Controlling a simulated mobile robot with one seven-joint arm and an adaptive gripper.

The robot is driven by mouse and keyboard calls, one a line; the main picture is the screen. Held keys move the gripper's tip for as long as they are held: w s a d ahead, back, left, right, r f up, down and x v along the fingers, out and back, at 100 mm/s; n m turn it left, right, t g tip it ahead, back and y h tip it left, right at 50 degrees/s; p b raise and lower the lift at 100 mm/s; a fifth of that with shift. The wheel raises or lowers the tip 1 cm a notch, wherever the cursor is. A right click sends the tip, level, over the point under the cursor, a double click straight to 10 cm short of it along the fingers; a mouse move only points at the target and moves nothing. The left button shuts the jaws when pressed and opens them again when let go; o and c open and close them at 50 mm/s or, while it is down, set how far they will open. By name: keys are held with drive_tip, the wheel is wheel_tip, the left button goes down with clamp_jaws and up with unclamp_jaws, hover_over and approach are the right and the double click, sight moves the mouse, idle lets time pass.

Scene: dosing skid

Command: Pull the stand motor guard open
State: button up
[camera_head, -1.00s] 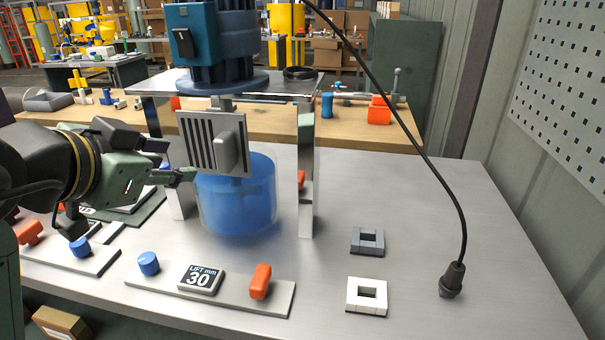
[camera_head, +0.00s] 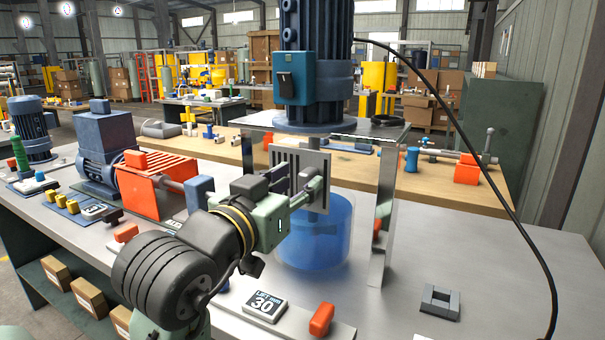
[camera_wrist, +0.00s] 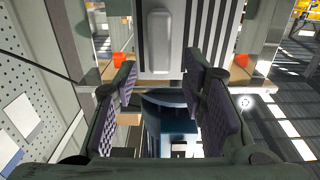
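The stand motor guard (camera_head: 287,164) is a grey slotted plate with a raised light-grey handle, hanging below the blue stand motor (camera_head: 324,60). It stands in front of the shaft, above a clear blue-filled vessel (camera_head: 318,235). My gripper (camera_head: 314,187) reaches in from the left, its fingertips overlapping the guard's handle side in the head view. In the wrist view, my gripper (camera_wrist: 160,82) is open, its two dark pads apart. The handle (camera_wrist: 158,40) shows upright ahead, between the finger lines and above the middle of the opening. I cannot tell whether a finger touches it.
Metal stand legs (camera_head: 381,235) flank the vessel. A control strip with a display reading 30 (camera_head: 264,305) lies in front. An orange-guarded machine (camera_head: 155,180) is at left. A black cable (camera_head: 480,150) hangs at right. The bench's right part is mostly clear.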

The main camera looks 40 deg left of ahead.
drive_tip(key=shift+x, duration=1.2)
drive_tip(key=shift+c, duration=0.5)
clamp_jaws()
